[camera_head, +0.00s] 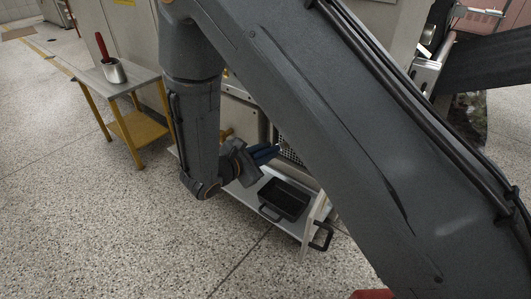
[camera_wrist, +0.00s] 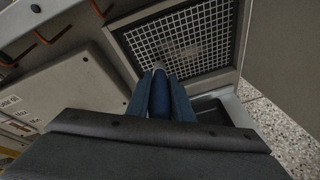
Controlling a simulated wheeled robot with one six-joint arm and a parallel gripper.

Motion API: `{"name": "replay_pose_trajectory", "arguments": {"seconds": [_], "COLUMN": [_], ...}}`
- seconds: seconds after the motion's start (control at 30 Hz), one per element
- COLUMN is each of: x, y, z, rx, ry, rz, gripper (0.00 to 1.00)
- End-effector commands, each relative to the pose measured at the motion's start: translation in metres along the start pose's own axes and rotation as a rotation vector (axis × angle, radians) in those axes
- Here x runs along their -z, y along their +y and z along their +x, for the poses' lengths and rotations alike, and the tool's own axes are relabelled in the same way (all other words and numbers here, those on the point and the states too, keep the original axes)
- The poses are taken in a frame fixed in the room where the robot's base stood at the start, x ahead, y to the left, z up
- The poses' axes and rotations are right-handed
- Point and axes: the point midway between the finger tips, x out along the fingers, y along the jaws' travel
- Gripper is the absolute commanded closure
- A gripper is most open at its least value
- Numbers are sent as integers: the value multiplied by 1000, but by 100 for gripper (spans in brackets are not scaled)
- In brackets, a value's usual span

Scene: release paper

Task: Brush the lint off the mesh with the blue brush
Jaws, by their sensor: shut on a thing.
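My gripper (camera_head: 264,154) is shut on the blue brush (camera_wrist: 158,92), which sits between its two blue-grey fingers in the wrist view. The brush's pale tip points toward the mesh (camera_wrist: 215,28), a light grid in a metal frame. The tip overlaps the mesh's lower left part in the picture; I cannot tell if it touches. A dull brownish patch, possibly lint (camera_wrist: 193,55), shows on the mesh right of the tip. In the head view only a strip of the mesh (camera_head: 289,154) shows behind my arm.
A black tray (camera_head: 285,200) lies on a low pale shelf (camera_head: 245,197) below the mesh. Orange hooks or hoses (camera_wrist: 47,36) show left of the mesh. The floor in front is clear.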

Motion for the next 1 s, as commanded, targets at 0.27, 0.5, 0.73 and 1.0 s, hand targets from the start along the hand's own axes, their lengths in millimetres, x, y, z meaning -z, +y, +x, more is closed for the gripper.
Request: {"name": "replay_pose_trajectory", "arguments": {"seconds": [0.27, 0.5, 0.73, 1.0], "x": [-2, -7, -15, -18], "y": [0, -8, -24, -32], "z": [4, 3, 2, 2], "rx": [1, 2, 1, 1], "ry": [0, -1, 0, 0], "rz": [0, -2, -1, -1], "gripper": [100, 100, 100, 100]}}
